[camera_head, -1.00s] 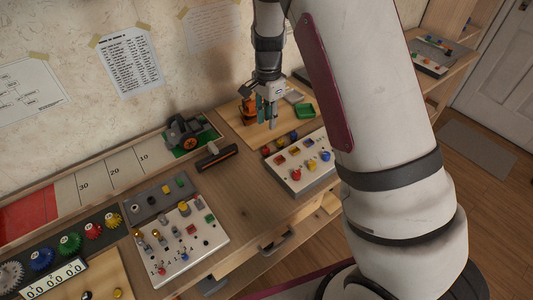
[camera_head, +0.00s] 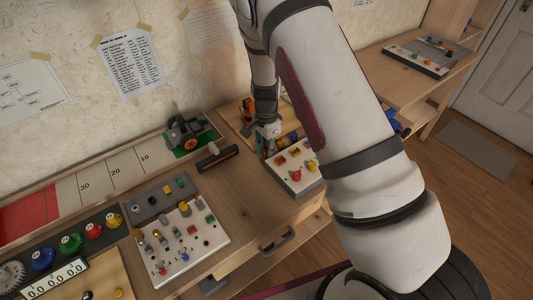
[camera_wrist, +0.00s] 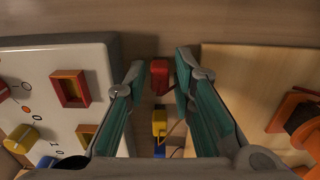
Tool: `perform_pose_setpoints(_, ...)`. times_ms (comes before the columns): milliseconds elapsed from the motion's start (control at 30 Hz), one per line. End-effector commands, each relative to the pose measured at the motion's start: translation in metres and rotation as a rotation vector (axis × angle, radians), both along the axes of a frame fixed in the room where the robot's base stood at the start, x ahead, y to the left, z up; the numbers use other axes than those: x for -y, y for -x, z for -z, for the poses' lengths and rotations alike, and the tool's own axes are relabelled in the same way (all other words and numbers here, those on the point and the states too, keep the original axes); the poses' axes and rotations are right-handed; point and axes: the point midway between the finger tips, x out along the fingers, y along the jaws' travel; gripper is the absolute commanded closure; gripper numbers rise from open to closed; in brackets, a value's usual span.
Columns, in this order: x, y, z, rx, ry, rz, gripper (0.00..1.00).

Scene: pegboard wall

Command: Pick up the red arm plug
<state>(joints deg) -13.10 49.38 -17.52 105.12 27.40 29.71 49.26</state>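The red arm plug (camera_wrist: 159,77) is a small red block on the table, in the gap between a white panel and a wooden board. In the wrist view it lies between my gripper's (camera_wrist: 160,64) teal fingertips, with a gap on each side. My gripper is open and empty, fingers pointing down at the table. In the head view my gripper (camera_head: 268,144) is low beside the white panel and largely hides the plug. A yellow plug (camera_wrist: 159,122) and a blue plug (camera_wrist: 159,148) stand in line with the red one, closer to the palm in the wrist view.
The white panel (camera_wrist: 55,90) with coloured frames and knobs is close on the left in the wrist view. The wooden board (camera_wrist: 245,85) with an orange part (camera_wrist: 292,115) is close on the right. In the head view, a black-and-brown bar (camera_head: 217,158) lies left of my gripper.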

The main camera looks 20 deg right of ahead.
Motion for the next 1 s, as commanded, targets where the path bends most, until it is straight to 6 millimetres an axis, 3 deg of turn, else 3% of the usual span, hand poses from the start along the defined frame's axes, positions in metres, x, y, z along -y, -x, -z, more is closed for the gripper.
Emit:
perform_pose_setpoints(267,0.000,0.000,0.003,0.001,0.000,0.000,0.77)
perform_pose_setpoints(367,0.000,0.000,0.003,0.001,0.000,0.000,0.99)
perform_pose_setpoints(767,0.000,-0.001,0.000,0.002,-0.001,-0.001,1.00)
perform_pose_setpoints(1000,-0.001,-0.001,-0.036,0.005,-0.001,-0.001,1.00)
